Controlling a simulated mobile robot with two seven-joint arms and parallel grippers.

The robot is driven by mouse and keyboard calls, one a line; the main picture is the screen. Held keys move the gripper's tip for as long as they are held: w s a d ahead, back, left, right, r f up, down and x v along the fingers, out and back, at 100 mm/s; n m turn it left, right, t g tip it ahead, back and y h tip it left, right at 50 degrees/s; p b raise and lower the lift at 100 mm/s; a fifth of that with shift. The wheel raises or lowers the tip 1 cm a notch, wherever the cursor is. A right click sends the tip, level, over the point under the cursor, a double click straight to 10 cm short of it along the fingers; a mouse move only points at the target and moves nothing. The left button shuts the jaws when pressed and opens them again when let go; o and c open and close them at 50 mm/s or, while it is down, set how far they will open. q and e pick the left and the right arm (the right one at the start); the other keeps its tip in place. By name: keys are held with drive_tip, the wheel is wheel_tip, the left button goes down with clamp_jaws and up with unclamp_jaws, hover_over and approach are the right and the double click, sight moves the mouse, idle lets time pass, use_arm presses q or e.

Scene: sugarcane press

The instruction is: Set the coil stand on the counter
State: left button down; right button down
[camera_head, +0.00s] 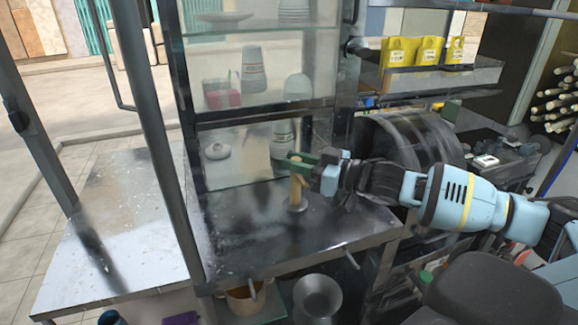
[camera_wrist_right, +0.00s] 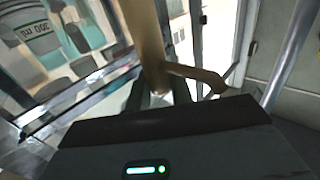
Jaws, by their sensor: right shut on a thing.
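The coil stand (camera_head: 296,190) is a tan post with a small round base, upright over the dark metal counter (camera_head: 245,240) in the head view. I cannot tell whether its base touches the counter or hovers just above it. My right gripper (camera_head: 300,162) comes in from the right and is shut on the upper part of the post. In the right wrist view the tan post (camera_wrist_right: 146,40) of the stand rises between the fingers, with a side peg pointing right. The fingers hide part of it. My left gripper is not in view.
A glass-fronted cabinet (camera_head: 187,100) with cups and dishes stands behind the counter. A dark drum (camera_head: 425,135) is behind my right arm. Yellow boxes (camera_head: 412,50) sit on a shelf at upper right. A metal bowl (camera_head: 317,296) lies below the counter. The counter's front left is clear.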

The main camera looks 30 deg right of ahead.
drive_tip(key=shift+w+d, duration=0.25)
drive_tip(key=shift+w, duration=0.45)
drive_tip(key=shift+w+d, duration=0.25)
drive_tip(key=shift+w, duration=0.4)
drive_tip(key=shift+w+d, duration=0.25)
drive_tip(key=shift+w, duration=0.55)
wheel_tip(320, 180, down, 3)
drive_tip(key=shift+w+f, duration=0.1)
drive_tip(key=shift+f, duration=0.25)
drive_tip(key=c, duration=1.2)
unclamp_jaws()
drive_tip(key=shift+f, duration=0.15)
drive_tip(key=shift+c, duration=0.2)
